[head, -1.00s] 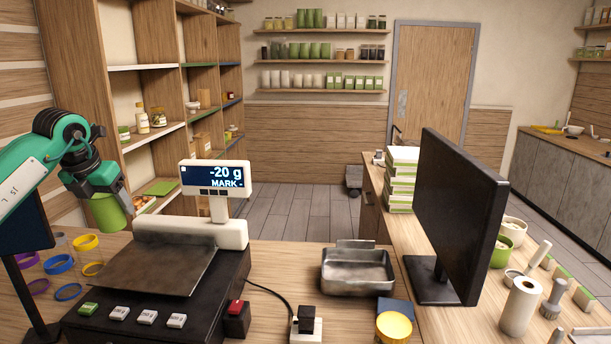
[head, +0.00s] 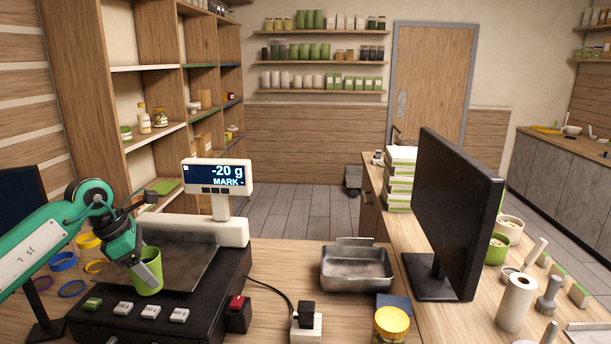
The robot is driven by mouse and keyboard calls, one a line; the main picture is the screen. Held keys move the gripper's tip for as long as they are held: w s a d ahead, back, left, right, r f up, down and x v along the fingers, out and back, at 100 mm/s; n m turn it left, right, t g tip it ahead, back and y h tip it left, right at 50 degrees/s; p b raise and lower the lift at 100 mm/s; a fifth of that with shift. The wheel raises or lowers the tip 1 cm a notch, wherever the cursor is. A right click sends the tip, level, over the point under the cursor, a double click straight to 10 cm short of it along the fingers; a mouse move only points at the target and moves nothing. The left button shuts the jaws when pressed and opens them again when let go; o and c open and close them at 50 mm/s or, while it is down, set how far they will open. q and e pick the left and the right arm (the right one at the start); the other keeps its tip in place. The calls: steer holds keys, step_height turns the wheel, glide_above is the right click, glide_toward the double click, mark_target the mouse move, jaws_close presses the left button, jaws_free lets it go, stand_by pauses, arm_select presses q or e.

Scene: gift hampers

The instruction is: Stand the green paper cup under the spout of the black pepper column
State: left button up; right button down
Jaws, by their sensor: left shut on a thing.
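The green paper cup (head: 152,280) is held by my left gripper (head: 148,271), which is shut on it. The cup is upright with a slight tilt, over the front left part of the scale, in front of its metal pan (head: 185,262). I cannot tell whether its base touches the scale. The black pepper column and its spout are not recognisable in this view. My right gripper is not in view.
Coloured rings (head: 64,262) lie left of the scale. A metal tray (head: 356,266), a yellow-lidded jar (head: 391,322) and a black monitor (head: 455,215) stand to the right. Bare counter shows around the tray.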

arm_select(q)
steer(key=s+d+f+m+g+y, duration=0.2)
steer(key=s+d+f+m, duration=0.4)
steer(key=m, duration=0.5)
steer(key=s+d+f+m+g+y, duration=0.2)
steer(key=s+d+f+m+g, duration=0.2)
steer(key=s+f+m, duration=0.7)
steer(key=s+d+m, duration=0.1)
steer(key=s+d, duration=0.1)
steer(key=shift+s+d+f+g, duration=0.15)
steer(key=shift+s+d+g, duration=0.05)
steer(key=shift+s+g, duration=0.1)
